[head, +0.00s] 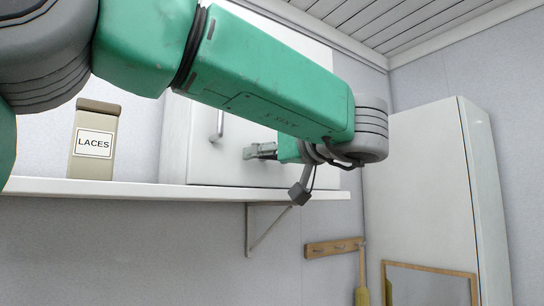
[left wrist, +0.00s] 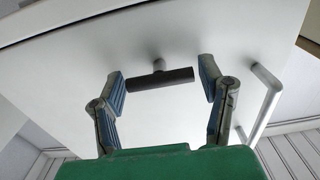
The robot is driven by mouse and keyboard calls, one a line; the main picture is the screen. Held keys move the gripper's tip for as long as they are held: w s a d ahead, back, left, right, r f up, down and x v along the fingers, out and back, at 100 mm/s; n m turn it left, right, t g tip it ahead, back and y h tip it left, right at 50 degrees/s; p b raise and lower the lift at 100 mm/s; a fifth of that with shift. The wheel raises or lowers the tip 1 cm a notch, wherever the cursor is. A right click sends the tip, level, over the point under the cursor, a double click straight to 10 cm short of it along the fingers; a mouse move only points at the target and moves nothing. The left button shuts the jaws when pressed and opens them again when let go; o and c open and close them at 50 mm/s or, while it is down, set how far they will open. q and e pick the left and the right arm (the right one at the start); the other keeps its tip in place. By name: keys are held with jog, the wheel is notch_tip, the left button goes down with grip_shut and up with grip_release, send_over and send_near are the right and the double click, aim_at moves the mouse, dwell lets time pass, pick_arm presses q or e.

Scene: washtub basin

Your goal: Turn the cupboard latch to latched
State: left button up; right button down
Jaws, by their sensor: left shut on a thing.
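The white cupboard (head: 197,150) stands on a wall shelf in the head view, partly behind my left arm. Its door fills much of the left wrist view (left wrist: 60,75). The latch (left wrist: 160,78) has a dark bar on a short grey stem and lies nearly level in the left wrist view, right end slightly higher. My left gripper (left wrist: 164,80) is shut on the latch, one finger at each end of the bar. In the head view my left gripper (head: 262,151) is at the door front, right of the door handle; the latch cannot be made out there. My right gripper is not in view.
The bar door handle (head: 217,124) stands out from the door; it also shows in the left wrist view (left wrist: 264,105). A LACES box (head: 94,140) stands on the shelf (head: 120,189). A tall white cabinet (head: 420,190) and a peg rail (head: 333,247) are at the right.

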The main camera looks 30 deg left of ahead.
pick_arm(q)
jog(key=shift+f, duration=0.2)
jog(key=shift+w+f+n+b, duration=0.15)
jog(key=shift+n+b, duration=0.55)
jog(key=shift+n, duration=0.4)
jog(key=n+b, duration=0.4)
jog(key=n, duration=0.2)
jog(key=shift+f, duration=0.15)
jog(key=n+b, duration=0.3)
jog(key=n, duration=0.1)
jog(key=shift+n, duration=0.4)
jog(key=n+b, duration=0.2)
jog(key=n, duration=0.1)
jog(key=shift+n+b, duration=0.7)
jog(key=shift+n, duration=0.1)
jog(key=shift+r, duration=0.2)
